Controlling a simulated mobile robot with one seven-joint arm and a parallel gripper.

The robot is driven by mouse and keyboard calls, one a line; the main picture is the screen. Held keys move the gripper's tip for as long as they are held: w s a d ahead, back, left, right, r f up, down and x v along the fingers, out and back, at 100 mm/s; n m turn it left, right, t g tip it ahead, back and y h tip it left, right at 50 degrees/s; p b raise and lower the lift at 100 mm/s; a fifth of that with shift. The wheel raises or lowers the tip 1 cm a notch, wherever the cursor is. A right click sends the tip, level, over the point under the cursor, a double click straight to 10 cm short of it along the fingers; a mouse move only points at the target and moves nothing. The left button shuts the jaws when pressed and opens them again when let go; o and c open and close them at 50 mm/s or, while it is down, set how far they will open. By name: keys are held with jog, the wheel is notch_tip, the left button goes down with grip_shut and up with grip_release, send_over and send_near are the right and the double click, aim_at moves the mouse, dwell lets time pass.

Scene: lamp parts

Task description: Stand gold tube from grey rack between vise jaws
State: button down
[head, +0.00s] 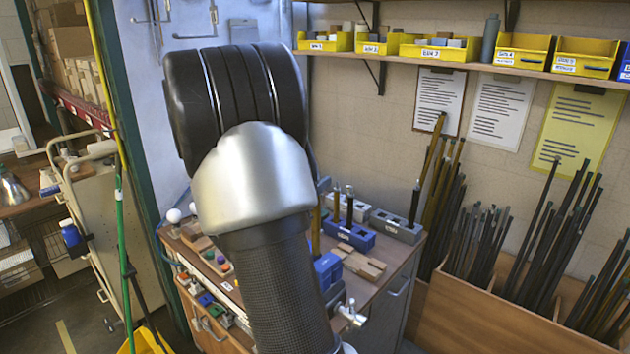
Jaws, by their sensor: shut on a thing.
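My own arm fills the middle of the head view and hides my gripper. A thin gold tube (316,232) stands about upright just right of my arm, its top end hidden; I cannot see what holds it. Below it is a blue block-like body (328,268), seemingly the vise, with a metal handle (351,314) at the bench's front. Its jaws are mostly hidden, so I cannot tell whether the tube is between them. A grey rack (397,227) at the back right of the bench holds a dark upright tube (414,204).
Wooden pieces (358,262) lie in front. Small coloured parts (216,262) are on the bench's left. Bins of long rods (480,300) stand right; a shelf with yellow bins (437,50) is above.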

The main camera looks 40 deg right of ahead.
notch_tip(320, 180, down, 11)
jog(key=b, duration=0.7)
jog(key=shift+r+b, duration=0.15)
jog(key=shift+b, duration=0.25)
jog(key=shift+a, duration=0.15)
jog(key=shift+f+b, duration=0.45)
jog(key=shift+f, duration=0.15)
dwell(0.7)
jog(key=c, duration=1.5)
grip_release()
